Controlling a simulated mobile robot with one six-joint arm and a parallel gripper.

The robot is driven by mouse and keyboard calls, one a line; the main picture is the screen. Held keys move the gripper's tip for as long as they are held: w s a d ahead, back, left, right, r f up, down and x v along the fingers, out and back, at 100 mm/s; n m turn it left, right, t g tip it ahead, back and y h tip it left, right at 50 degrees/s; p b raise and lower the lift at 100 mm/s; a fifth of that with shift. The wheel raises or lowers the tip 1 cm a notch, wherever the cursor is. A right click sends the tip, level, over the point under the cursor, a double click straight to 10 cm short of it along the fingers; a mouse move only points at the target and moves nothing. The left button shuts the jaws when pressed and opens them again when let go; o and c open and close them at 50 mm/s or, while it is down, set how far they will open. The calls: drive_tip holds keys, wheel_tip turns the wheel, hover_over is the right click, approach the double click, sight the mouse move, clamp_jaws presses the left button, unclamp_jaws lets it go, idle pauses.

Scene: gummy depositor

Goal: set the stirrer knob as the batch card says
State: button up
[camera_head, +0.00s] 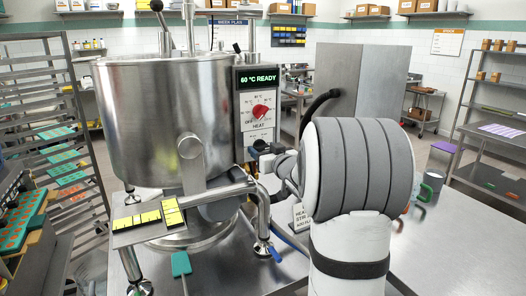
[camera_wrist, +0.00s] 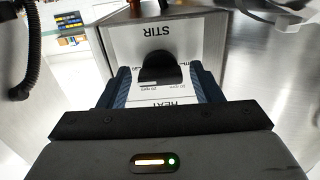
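The black stirrer knob (camera_wrist: 160,69) shows in the wrist view on a white plate marked STIR, with small rpm marks partly covered. My gripper (camera_wrist: 160,82) is open, with one blue finger on each side of the knob. White plate shows between knob and fingers, so they look apart. The knob's pointer setting cannot be read. In the head view, my arm largely hides the gripper and stirrer knob. A small white card (camera_head: 299,217) with HEAT and STIR lines stands beside the kettle, partly hidden by my arm; its values are unreadable.
The red heat knob (camera_head: 260,111) sits above, under a green display (camera_head: 258,78) reading 60 °C READY. The steel kettle (camera_head: 160,115) stands close on the left. A pipe and blue-handled valve (camera_head: 276,252) are below. A tray rack (camera_head: 55,150) is at far left.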

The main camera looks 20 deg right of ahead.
drive_tip(key=shift+o, duration=0.3)
drive_tip(key=s+b, duration=0.1)
drive_tip(key=s, duration=0.7)
drive_tip(key=shift+d, duration=0.15)
drive_tip(key=s+a+f+g, duration=0.4)
drive_tip(key=s+a+g, duration=0.1)
drive_tip(key=s, duration=0.4)
drive_tip(key=s+a+f+g, duration=0.5)
drive_tip(key=s+a, duration=0.3)
drive_tip(key=s, duration=0.1)
drive_tip(key=s+a+f+g, duration=0.5)
drive_tip(key=s+a, duration=0.1)
drive_tip(key=s, duration=0.4)
drive_tip(key=shift+a+f+h, duration=0.15)
drive_tip(key=shift+f+h, duration=0.1)
drive_tip(key=shift+h, duration=0.05)
